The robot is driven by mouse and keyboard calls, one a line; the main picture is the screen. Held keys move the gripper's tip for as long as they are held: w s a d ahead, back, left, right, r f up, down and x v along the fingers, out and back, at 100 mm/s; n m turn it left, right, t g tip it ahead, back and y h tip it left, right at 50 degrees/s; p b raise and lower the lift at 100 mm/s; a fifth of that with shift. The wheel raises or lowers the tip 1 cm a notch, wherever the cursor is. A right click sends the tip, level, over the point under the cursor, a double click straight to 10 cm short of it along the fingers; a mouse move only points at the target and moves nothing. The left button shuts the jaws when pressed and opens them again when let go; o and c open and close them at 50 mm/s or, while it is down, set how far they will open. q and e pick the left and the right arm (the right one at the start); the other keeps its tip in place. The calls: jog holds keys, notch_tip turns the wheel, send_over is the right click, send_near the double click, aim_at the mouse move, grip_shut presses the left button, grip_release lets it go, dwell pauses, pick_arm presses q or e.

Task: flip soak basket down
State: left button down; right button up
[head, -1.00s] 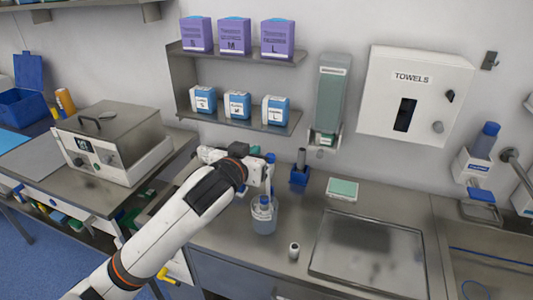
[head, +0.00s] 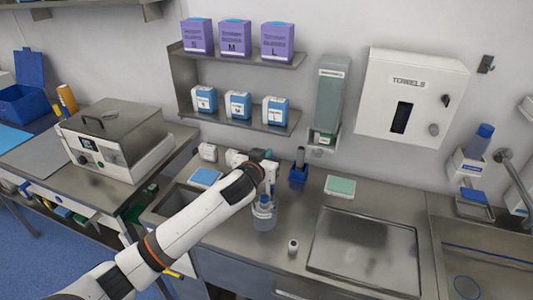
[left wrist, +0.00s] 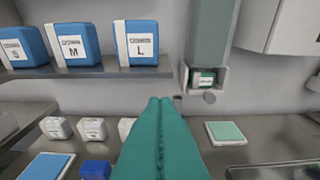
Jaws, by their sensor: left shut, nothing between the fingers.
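A clear grey container (head: 264,221) stands on the steel counter in the head view, with a blue-topped item inside it. I take it for the soak vessel; I cannot make out the basket's own shape or which way it is turned. My left gripper (head: 267,156) is above and just behind the container, with its teal fingertips pointing toward the wall. In the left wrist view the teal fingers (left wrist: 160,104) are shut together with nothing between them. My right gripper is not in view.
A blue stand (head: 299,173) and a green pad (head: 340,187) stand right of the gripper. A dispenser (head: 328,95) and a shelf (head: 235,118) of blue boxes are on the wall behind.

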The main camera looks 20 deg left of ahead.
pick_arm(q)
jog(key=shift+f, duration=0.1)
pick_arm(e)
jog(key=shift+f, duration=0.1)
